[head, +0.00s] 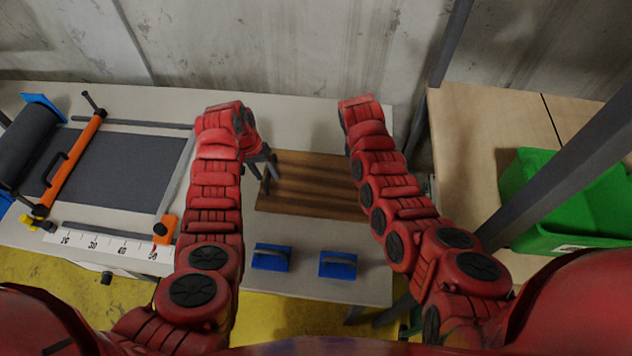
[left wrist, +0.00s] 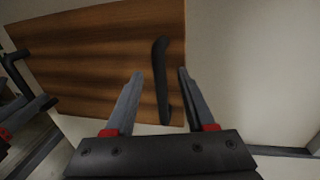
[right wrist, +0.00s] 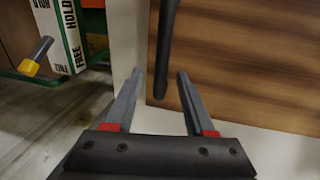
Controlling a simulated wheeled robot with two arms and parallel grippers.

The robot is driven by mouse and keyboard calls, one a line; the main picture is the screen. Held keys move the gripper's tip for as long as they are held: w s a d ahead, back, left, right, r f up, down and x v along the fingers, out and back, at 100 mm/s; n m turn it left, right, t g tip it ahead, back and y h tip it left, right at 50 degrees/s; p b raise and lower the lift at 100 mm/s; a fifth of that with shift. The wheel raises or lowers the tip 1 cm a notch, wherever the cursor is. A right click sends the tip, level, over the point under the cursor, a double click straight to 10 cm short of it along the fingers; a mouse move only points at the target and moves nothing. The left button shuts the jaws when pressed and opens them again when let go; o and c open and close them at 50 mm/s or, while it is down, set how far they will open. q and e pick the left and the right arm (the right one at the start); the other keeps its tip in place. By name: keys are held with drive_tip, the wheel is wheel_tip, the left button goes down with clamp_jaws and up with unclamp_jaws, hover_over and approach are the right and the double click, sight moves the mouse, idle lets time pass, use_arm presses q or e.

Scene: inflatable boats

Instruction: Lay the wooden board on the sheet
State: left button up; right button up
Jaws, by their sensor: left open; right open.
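The brown striped wooden board (head: 305,190) lies on the pale table, right of the dark grey sheet (head: 120,165). A black handle (left wrist: 161,75) stands at one end of the board, in line with the gap of my open left gripper (left wrist: 160,74); whether it is between the fingers I cannot tell. The left gripper also shows over the board's left end in the head view (head: 264,170). Another black handle (right wrist: 165,45) shows ahead of my open right gripper (right wrist: 161,74), near the board's edge. In the head view my right arm hides that gripper.
A dark roll (head: 25,140) and an orange bar (head: 72,165) are at the table's left. Two blue-based blocks (head: 271,258) (head: 338,265) sit at the front edge. A white ruler (head: 110,246) lies below the sheet. A green crate (head: 535,205) stands right, near a grey post.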

use_arm(q)
drive_tip(key=shift+s+d+f, duration=0.1)
drive_tip(key=shift+d+f, duration=0.1)
drive_tip(key=shift+f, duration=0.75)
use_arm(e)
drive_tip(key=shift+d+f, duration=0.15)
drive_tip(key=shift+f, duration=0.8)
use_arm(q)
drive_tip(key=shift+c, duration=0.3)
use_arm(e)
drive_tip(key=shift+c, duration=0.2)
use_arm(q)
clamp_jaws()
use_arm(e)
clamp_jaws()
